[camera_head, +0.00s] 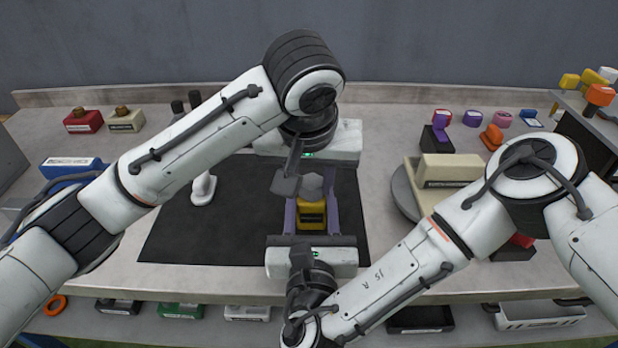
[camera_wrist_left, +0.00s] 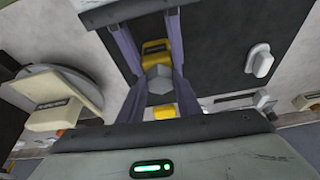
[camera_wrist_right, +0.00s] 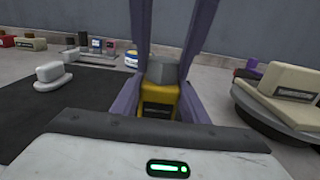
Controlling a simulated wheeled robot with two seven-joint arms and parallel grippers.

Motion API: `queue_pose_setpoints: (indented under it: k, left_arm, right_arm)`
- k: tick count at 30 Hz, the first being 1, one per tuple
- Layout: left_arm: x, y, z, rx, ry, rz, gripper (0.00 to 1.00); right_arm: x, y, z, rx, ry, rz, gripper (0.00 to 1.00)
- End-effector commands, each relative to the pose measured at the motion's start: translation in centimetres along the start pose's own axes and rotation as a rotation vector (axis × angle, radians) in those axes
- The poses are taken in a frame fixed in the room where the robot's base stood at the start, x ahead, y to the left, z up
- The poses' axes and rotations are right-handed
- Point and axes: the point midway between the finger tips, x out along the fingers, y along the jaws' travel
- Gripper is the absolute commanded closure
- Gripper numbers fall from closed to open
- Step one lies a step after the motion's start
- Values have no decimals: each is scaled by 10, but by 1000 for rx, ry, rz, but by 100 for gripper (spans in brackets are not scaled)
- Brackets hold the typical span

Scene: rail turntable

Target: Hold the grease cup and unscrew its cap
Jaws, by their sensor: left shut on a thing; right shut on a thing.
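The grease cup (camera_head: 311,214) has a yellow body with a dark label and stands over the black mat. Its grey faceted cap (camera_head: 312,184) sits on top; it also shows in the left wrist view (camera_wrist_left: 159,78) and the right wrist view (camera_wrist_right: 161,71). My left gripper (camera_head: 311,181) reaches in from the back and is shut on the cap. My right gripper (camera_head: 311,213) reaches in from the front, its purple fingers shut on the yellow body on both sides. The cap looks seated on the body; the thread is hidden.
A black mat (camera_head: 200,230) lies under the work. A white knob-like piece (camera_head: 203,188) stands left of it. A round grey turntable (camera_head: 401,195) bearing a cream block (camera_head: 450,167) is at right. Small parts line the back, and bins (camera_head: 420,319) sit below the front edge.

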Motion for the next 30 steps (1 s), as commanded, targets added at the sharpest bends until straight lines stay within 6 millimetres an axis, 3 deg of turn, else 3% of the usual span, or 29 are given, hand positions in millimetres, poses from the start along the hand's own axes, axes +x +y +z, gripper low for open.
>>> queue_pose_setpoints:
  k: [13,24,30]
  left_arm:
    - [1,1,0,-117,-1,-48,92]
    - [1,4,-3,-519,3,-219,92]
    - [2,4,-2,-573,1,-238,92]
  right_arm:
    - [0,0,0,-1,1,0,100]
    - [0,0,-1,-1,1,0,100]
    - [-1,0,0,-1,1,-1,100]
